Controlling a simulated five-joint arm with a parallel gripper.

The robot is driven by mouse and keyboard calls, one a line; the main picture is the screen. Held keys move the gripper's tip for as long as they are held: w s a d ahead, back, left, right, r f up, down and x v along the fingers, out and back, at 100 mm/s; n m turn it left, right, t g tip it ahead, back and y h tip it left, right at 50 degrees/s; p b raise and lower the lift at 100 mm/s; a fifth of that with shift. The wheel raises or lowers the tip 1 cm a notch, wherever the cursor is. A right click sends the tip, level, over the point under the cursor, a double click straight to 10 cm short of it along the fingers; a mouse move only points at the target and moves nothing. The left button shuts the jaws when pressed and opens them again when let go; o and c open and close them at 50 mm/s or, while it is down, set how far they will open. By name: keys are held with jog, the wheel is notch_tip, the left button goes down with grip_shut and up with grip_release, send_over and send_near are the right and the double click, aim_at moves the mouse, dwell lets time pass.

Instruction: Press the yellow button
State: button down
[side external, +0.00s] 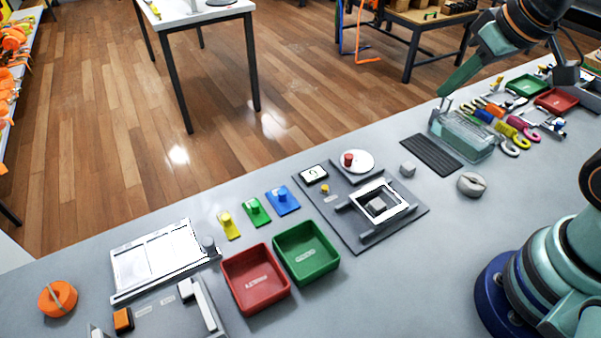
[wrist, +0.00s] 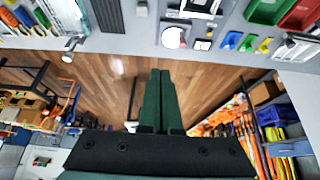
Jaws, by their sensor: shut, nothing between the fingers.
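A small yellow button (side external: 325,188) sits on the dark grey panel (side external: 335,215), below a small white-faced display. A yellow plate (side external: 229,226) with a knob lies on the bench further left, beside similar green and blue ones. The yellow plate also shows near the upper right of the wrist view (wrist: 249,43). My gripper (side external: 441,94) is at the upper right, beside the clear box and far to the right of the panel. In the wrist view its dark green fingers (wrist: 160,73) are together and hold nothing.
A white disc with a red knob (side external: 348,160) and a white square frame (side external: 384,201) are on or beside the panel. A red bin (side external: 256,297) and a green bin (side external: 306,271) stand to its left. A clear box (side external: 465,137) and a black ribbed mat (side external: 432,154) lie between gripper and panel.

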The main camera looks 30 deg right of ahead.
jog(key=m+g, duration=0.6)
jog(key=m, duration=1.1)
send_over(325, 186)
jog(key=w+d, duration=0.1)
notch_tip(325, 186, down, 8)
jog(key=shift+w+a+f+m+g, duration=0.4)
jog(key=shift+a+f+m, duration=0.05)
jog(key=shift+f+m, duration=0.1)
jog(key=f, duration=0.4)
jog(key=s+f, duration=0.1)
jog(key=f, duration=0.9)
jog(key=shift+s+a, duration=0.1)
jog(key=shift+s, duration=0.2)
